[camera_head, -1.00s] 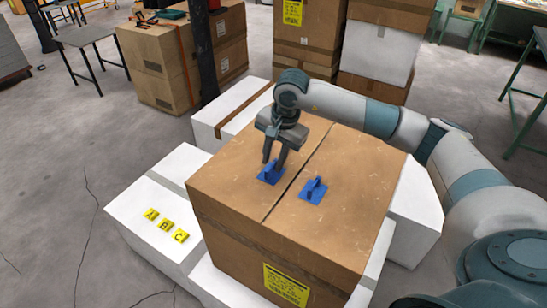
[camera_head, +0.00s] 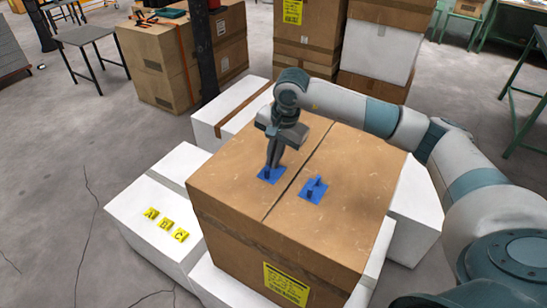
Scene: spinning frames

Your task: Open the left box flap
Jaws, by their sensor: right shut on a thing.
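A brown cardboard box (camera_head: 240,232) stands in the middle with both top flaps lying flat and a dark seam between them. The left flap (camera_head: 225,172) carries a blue handle (camera_head: 268,177) near the seam. The right flap (camera_head: 365,165) carries a second blue handle (camera_head: 313,190). My right gripper (camera_head: 273,166) points down over the left flap and is shut on the left blue handle, hiding most of its upright part. My left gripper is not in view.
White boxes surround the brown box, one at the left with yellow A, B, C labels (camera_head: 164,224). Stacked cardboard boxes (camera_head: 308,40) stand behind. A dark post (camera_head: 203,50) rises at the back left.

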